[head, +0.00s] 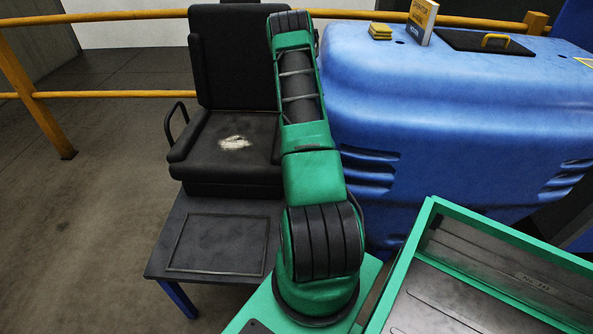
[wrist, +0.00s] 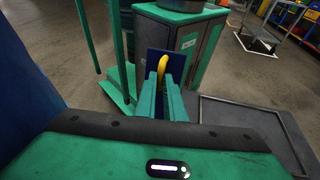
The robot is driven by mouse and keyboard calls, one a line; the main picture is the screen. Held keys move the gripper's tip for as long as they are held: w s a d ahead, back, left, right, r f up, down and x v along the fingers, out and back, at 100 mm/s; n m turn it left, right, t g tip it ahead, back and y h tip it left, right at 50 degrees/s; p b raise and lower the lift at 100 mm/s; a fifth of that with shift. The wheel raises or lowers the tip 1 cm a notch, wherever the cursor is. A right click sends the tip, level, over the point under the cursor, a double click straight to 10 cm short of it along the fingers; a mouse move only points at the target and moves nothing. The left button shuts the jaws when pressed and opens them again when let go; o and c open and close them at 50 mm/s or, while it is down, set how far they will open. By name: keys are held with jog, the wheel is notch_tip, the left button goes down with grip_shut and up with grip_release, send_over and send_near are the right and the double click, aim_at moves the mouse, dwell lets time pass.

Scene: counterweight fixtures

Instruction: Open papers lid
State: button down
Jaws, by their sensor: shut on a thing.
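My gripper (wrist: 163,95) shows in the wrist view with its two green fingers shut on a yellow handle (wrist: 162,66). The handle is on a dark blue panel (wrist: 152,60) that looks upright behind the fingertips. I cannot tell whether this panel is the papers lid, or what it is joined to. In the head view my arm hides the gripper and this panel. A separate black flat lid (head: 470,42) with a yellow handle (head: 495,40) lies on top of the blue housing (head: 440,110). No papers can be made out.
A dark table (head: 225,265) with a raised rectangular frame stands before the black seat (head: 230,150); it also shows in the wrist view (wrist: 245,115). An open green tray (head: 430,225) is at right.

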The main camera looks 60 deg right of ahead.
jog(key=shift+w+a, duration=0.1)
jog(key=shift+a, duration=0.05)
jog(key=c, duration=1.8)
grip_release()
jog(key=shift+c, duration=0.2)
jog(key=w+a+r, duration=0.1)
jog(key=a+r, duration=1)
jog(key=shift+w+a, duration=0.3)
jog(key=shift+a, duration=0.05)
jog(key=shift+c, duration=0.3)
